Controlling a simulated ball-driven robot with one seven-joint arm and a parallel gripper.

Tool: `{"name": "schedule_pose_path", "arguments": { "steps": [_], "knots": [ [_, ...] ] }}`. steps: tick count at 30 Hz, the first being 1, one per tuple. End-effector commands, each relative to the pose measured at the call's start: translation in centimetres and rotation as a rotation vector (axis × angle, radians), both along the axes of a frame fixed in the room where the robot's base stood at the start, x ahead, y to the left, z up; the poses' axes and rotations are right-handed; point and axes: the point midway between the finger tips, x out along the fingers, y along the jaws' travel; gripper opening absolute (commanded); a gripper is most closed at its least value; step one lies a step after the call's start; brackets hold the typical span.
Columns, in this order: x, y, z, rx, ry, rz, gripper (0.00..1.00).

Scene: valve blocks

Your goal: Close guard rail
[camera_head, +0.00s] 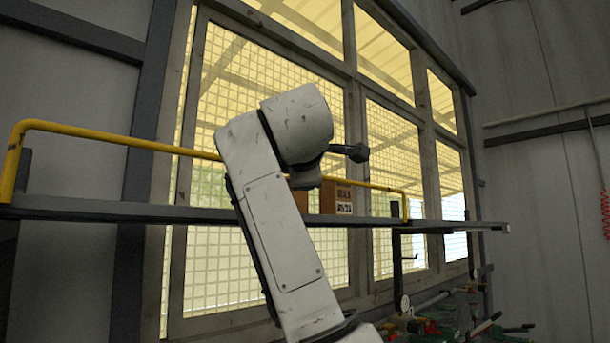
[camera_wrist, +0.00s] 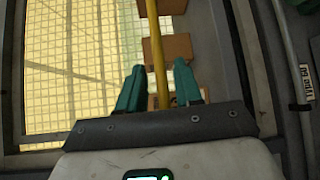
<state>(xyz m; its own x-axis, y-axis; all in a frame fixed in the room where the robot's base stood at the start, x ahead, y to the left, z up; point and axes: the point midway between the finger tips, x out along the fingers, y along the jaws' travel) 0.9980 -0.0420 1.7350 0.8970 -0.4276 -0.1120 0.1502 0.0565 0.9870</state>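The yellow guard rail (camera_head: 90,130) runs along the dark shelf beam in the head view, from a bent post at the left to a post at the right. My arm hides part of its middle. In the wrist view the yellow rail (camera_wrist: 157,45) runs down the picture into the gap between the teal fingers of my gripper (camera_wrist: 159,70). The fingers are apart, one on each side of the bar, and I see no clear contact. Whether the bar lies fully between the fingertips or beyond them I cannot tell. In the head view the fingers are hidden behind my arm.
Brown boxes (camera_head: 336,197) stand on the shelf beam (camera_head: 120,209) by the rail; one also shows in the wrist view (camera_wrist: 168,49). A large gridded window is behind. Several valves and handles (camera_head: 430,328) sit at the lower right.

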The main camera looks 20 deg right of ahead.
Motion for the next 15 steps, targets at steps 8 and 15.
{"name": "schedule_pose_path", "arguments": {
  "steps": [8,15],
  "knots": [
    [-0.1,0.1,-0.2,0.000,0.002,0.001,0.36],
    [-2.8,1.5,-0.1,-0.001,0.000,0.003,0.36]
  ]
}}
